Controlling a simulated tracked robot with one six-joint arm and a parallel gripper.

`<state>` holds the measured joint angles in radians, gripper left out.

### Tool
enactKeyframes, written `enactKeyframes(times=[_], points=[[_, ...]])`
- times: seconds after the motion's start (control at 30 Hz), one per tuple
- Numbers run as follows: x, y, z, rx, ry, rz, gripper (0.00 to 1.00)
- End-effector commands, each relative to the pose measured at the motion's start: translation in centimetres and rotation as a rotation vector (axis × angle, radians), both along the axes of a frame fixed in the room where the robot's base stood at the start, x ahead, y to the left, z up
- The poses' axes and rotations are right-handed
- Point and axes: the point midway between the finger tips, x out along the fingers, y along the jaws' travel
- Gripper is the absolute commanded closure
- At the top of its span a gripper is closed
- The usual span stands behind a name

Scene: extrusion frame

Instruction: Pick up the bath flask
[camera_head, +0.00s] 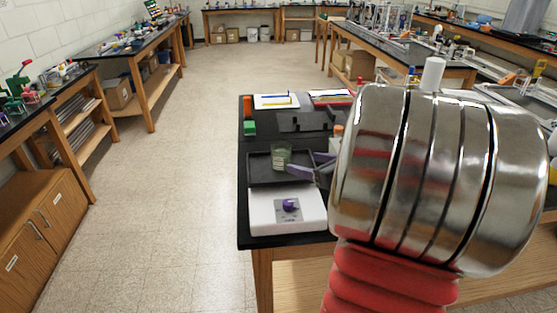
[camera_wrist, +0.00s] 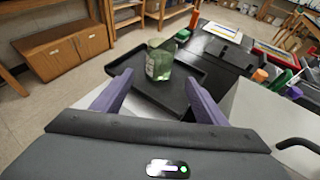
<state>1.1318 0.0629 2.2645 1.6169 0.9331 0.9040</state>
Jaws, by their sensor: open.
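The bath flask (camera_head: 281,156) is a clear, greenish glass vessel standing upright in a shallow black tray (camera_head: 262,181) on the black bench. In the wrist view the flask (camera_wrist: 160,60) shows a pale label and stands between and a little beyond my purple fingertips. My gripper (camera_wrist: 158,78) is open and empty, with one finger on each side in that picture. In the head view my gripper (camera_head: 304,166) is just right of the flask, partly hidden behind my arm. I see no contact with the flask.
A white hotplate-like device (camera_head: 285,210) with a purple knob sits in front of the tray. Open floor (camera_head: 190,190) lies left of the bench.

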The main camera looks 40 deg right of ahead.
Motion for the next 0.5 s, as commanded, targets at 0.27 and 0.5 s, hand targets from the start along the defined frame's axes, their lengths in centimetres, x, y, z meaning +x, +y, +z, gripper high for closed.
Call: enactKeyframes(times=[0.27,0.5], points=[[3.2,-0.1,-1.3,0.001,0.001,0.005,0.33],[6.4,-0.4,-2.7,0.001,0.002,0.004,0.33]])
